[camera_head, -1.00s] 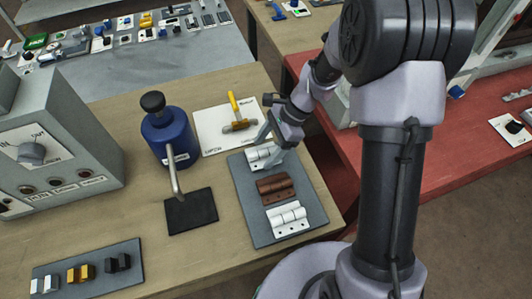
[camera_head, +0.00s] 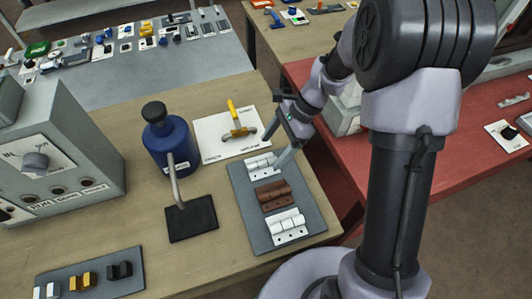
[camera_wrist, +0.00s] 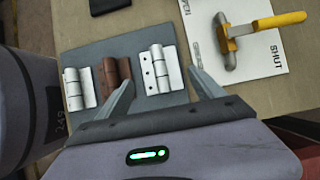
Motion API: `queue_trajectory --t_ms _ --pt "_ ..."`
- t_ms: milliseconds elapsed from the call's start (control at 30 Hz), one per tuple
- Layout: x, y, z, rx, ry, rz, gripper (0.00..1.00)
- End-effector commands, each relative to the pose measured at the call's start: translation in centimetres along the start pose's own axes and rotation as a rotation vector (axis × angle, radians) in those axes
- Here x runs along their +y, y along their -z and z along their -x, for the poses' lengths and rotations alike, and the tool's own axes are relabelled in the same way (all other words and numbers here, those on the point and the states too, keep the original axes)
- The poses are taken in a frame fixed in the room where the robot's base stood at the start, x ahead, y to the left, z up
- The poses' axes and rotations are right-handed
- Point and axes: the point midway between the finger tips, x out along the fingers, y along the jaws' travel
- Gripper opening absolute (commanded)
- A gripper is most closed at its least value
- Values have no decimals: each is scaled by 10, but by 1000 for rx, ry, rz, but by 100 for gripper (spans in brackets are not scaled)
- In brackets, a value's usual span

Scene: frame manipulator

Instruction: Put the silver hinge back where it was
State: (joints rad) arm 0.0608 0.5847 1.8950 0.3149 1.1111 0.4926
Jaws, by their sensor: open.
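Three hinges lie in a row on a grey board (camera_head: 241,190). The pale silver-white hinge (camera_head: 262,167) is at the far end, a brown hinge (camera_head: 272,196) is in the middle, and another pale hinge (camera_head: 287,226) is at the near end. In the wrist view, the far-end hinge (camera_wrist: 160,70) lies flat on the board, in the gap between my fingertips. My gripper (camera_wrist: 162,82) is open and empty. In the head view my gripper (camera_head: 285,153) is at the right side of that hinge. Whether a finger touches it I cannot tell.
A white card with a yellow-handled valve (camera_head: 240,133) lies just beyond the board. A blue bottle (camera_head: 172,150) and a dark pad (camera_head: 191,219) are on the left. A grey control box (camera_head: 65,160) stands farther left. A red table (camera_head: 425,150) is on the right.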

Motion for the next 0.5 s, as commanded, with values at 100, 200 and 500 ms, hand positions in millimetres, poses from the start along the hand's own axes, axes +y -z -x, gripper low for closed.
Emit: queue_trajectory --t_ms 100,200,500 --pt "0 -2 37 1 3 -2 77" --pt "0 -2 55 0 2 -2 77" --pt "36 -47 130 151 91 261 77"
